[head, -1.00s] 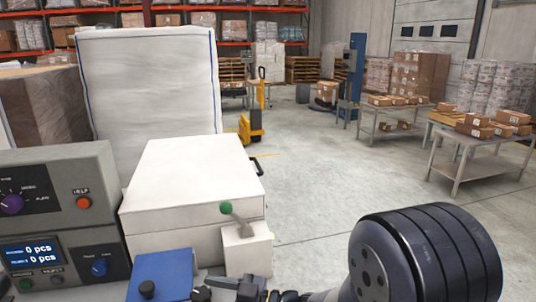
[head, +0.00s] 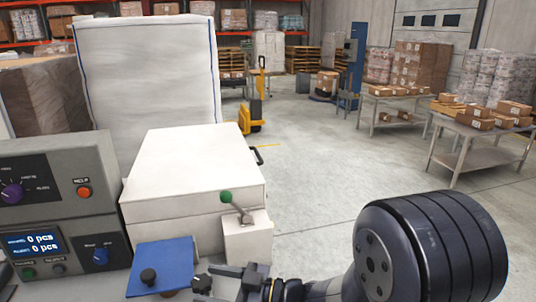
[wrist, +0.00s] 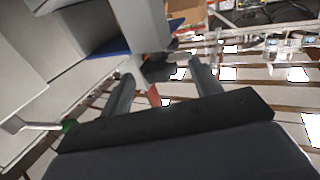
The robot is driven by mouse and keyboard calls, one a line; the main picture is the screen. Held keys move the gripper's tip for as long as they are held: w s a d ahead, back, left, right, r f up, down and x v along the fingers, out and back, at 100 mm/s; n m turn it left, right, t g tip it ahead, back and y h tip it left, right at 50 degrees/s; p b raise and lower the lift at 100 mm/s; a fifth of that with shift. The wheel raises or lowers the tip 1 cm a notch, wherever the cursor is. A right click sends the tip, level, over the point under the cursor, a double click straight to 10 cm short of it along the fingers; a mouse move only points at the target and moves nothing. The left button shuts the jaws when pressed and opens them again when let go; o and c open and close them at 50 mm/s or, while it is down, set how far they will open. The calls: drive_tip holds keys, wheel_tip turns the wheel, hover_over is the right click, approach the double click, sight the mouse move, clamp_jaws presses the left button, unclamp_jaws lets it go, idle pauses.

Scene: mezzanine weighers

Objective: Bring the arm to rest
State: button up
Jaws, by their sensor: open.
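My gripper (head: 228,281) shows at the bottom of the head view, with the wrist and a dark arm joint to its right. It is just in front of a blue plate with a black knob (head: 160,268). In the wrist view the two fingers of my gripper (wrist: 160,85) stand apart with nothing held between them. A dark knob and a grey part show beyond the fingertips; whether they touch the fingers I cannot tell.
A white box (head: 190,170) with a green-knobbed lever (head: 236,204) stands behind the gripper. A grey control panel (head: 60,200) with a display reading 0 pcs is at left. Tables with cartons (head: 480,130) stand far right. The floor (head: 320,170) between is open.

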drive_tip(key=a, duration=0.4)
drive_tip(key=shift+w+a, duration=0.15)
drive_tip(key=shift+w, duration=0.2)
drive_tip(key=shift+a, duration=0.3)
drive_tip(key=shift+w+d+m+t, duration=0.15)
drive_tip(key=shift+m+t, duration=0.45)
drive_tip(key=shift+t, duration=0.5)
drive_tip(key=shift+d+h, duration=0.3)
drive_tip(key=shift+d, duration=0.05)
drive_tip(key=v, duration=1)
drive_tip(key=n+g+p, duration=0.9)
drive_tip(key=g, duration=0.5)
approach(192, 280)
drive_tip(key=shift+r+h, duration=0.3)
drive_tip(key=shift+r, duration=0.2)
drive_tip(key=shift+d, duration=0.1)
